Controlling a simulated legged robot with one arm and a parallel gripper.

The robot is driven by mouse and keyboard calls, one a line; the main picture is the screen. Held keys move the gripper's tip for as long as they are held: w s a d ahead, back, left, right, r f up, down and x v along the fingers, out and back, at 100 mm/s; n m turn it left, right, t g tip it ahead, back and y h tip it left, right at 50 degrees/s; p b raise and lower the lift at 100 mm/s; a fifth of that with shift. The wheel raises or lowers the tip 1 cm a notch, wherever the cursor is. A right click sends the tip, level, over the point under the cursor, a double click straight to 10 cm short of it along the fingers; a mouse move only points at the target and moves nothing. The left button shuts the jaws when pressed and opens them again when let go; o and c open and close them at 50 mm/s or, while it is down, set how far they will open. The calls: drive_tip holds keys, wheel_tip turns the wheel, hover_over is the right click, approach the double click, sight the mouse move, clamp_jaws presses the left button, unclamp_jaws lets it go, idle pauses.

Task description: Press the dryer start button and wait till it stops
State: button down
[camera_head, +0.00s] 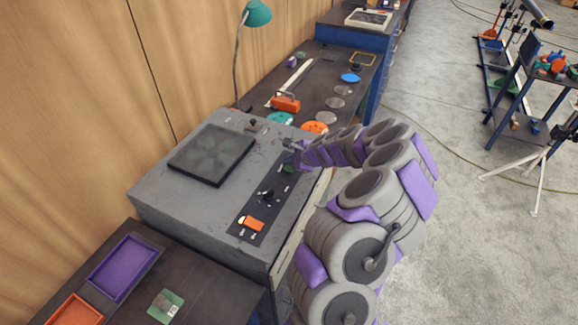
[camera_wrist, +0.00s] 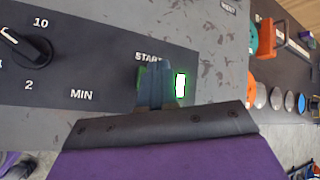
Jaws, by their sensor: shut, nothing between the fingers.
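The dryer (camera_head: 155,190) is a grey box with a dark square grille on top and a dark control strip along its front edge. In the wrist view the control panel (camera_wrist: 105,72) shows a black timer knob (camera_wrist: 22,44) with "10", "2" and "MIN" marks. My gripper (camera_wrist: 157,68) is shut and empty, with its fingertips over the panel just below the "START" label. The green start button (camera_wrist: 143,78) is mostly hidden behind the fingers; I cannot tell if they touch it. A white lit indicator with a green border (camera_wrist: 180,84) is just right of the fingers. In the head view my gripper (camera_head: 293,146) is at the panel's far end.
Beyond the dryer is a dark bench (camera_head: 350,95) with an orange tool (camera_head: 287,103), discs and a blue part. A purple tray (camera_head: 124,267) and an orange tray (camera_head: 76,312) are in front at left. A green lamp (camera_head: 257,14) stands by the wooden wall.

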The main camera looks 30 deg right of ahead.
sight(290, 169)
wheel_tip(290, 169, up, 5)
drive_tip(key=p, duration=0.4)
drive_tip(key=shift+p, duration=0.3)
idle(0.8)
